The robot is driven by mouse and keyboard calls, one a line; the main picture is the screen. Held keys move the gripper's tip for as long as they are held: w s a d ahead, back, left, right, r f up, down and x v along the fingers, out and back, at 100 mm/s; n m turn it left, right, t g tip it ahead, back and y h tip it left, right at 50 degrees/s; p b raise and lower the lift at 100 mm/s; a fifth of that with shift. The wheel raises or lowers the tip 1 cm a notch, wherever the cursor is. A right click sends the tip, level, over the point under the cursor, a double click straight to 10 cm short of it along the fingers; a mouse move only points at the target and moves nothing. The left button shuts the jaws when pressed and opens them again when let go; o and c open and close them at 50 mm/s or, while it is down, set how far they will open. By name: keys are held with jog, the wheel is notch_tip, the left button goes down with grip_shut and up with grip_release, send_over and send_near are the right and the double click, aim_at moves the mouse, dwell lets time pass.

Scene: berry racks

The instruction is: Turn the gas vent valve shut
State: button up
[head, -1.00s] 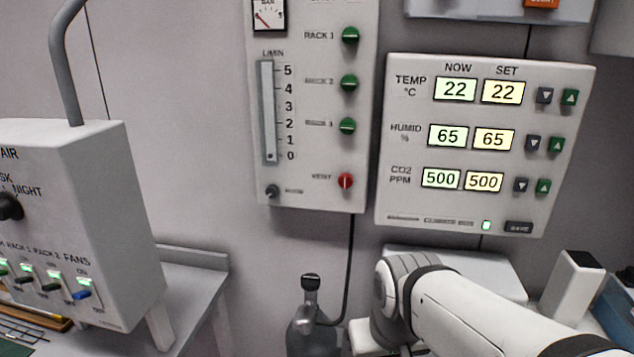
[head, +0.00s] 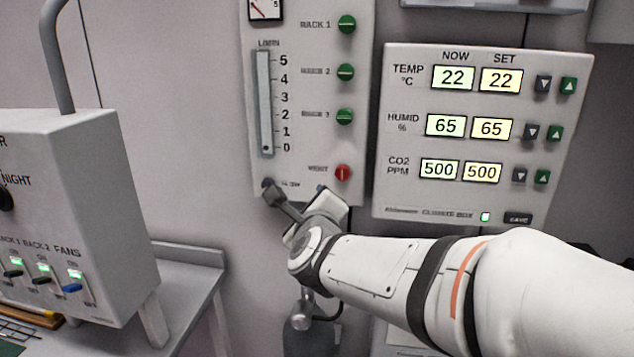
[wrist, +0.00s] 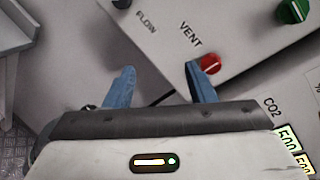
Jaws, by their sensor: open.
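The red vent knob (head: 342,173) is at the lower right of the gas panel (head: 308,190), by the word VENT. A pale mark on it looks roughly upright. My gripper (head: 298,192) is open and empty, just below and left of the knob, over the panel's lower edge. In the wrist view the knob (wrist: 210,63) shows beside the tip of the right blue finger, outside the gap between the fingers. My gripper (wrist: 160,69) has only wall and panel edge behind its gap. Whether the right finger touches the knob, I cannot tell.
Several green rack knobs (head: 345,72) stand above the vent knob. The flow knob (head: 267,184) is close to my left finger. The climate box (head: 480,190) hangs at right. A grey switch box (head: 90,190) stands at left. A gas bottle (head: 302,335) is below.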

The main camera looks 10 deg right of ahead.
aim_at(341, 174)
jog(key=w+d+m+h, duration=0.2)
jog(key=m, duration=0.2)
jog(key=w+d+r+m+h, duration=0.1)
jog(key=w+d+m+h, duration=0.1)
jog(key=m, duration=0.2)
jog(key=w+d+r+m+h, duration=0.1)
jog(key=w+d+m+h, duration=0.1)
jog(key=w+m, duration=0.1)
jog(key=shift+d+r+m+h+p, duration=0.15)
jog(key=shift+d+m+h+p, duration=0.2)
jog(key=shift+m, duration=0.25)
jog(key=shift+c, duration=0.2)
jog(key=c, duration=0.9)
